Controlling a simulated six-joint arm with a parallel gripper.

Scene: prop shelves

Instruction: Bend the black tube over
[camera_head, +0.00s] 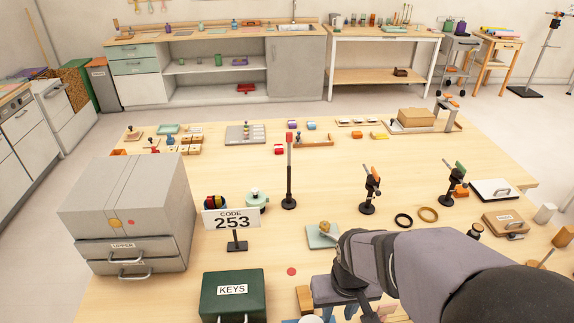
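A slim black tube (289,182) stands upright on a round black base near the middle of the table, with a red tip on top. It looks straight. My gripper (345,285) is at the lower middle, in front of the tube and to its right, well apart from it.
A code sign (231,221), a green keys box (232,296) and a large grey drawer cabinet (128,215) stand at left. A pale green board (319,241) lies near my gripper. Two black stands (369,192) (453,182) are at right. Table around the tube is mostly clear.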

